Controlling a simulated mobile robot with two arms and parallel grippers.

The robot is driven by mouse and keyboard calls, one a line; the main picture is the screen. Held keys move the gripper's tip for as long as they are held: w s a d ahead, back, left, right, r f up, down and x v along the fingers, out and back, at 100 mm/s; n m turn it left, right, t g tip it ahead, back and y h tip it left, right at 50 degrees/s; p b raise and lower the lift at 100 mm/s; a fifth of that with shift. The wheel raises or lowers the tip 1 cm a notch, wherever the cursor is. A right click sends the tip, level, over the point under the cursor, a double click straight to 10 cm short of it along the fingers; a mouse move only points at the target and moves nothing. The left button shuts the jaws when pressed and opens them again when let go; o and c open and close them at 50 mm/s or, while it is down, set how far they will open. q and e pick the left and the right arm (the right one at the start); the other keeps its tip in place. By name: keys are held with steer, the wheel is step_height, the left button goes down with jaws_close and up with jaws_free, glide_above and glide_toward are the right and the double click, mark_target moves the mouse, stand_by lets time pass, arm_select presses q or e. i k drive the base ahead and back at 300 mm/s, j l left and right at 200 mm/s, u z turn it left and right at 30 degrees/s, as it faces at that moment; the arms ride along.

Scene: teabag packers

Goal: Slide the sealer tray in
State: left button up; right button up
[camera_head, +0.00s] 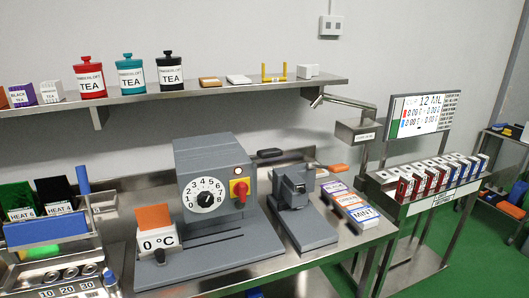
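A grey machine (203,160) with a numbered dial (205,195), a red knob on a yellow plate (240,190) and a "0 °C" display (158,240) stands on the steel bench. A flat grey base (205,262) with a dark slot extends in front of it. A smaller grey device (293,187) stands to its right on a long flat base (305,232). I cannot tell for sure which part is the sealer tray or how far in it is. Neither of my grippers can be made out in this view.
Tea boxes (362,214) lie at the bench's right end. A wall shelf (180,98) holds tea canisters. A rack of small boxes (430,178) stands farther right.

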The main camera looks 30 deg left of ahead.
mark_target(160, 253)
steer(key=k+u, duration=0.15)
steer(key=u, duration=1.5)
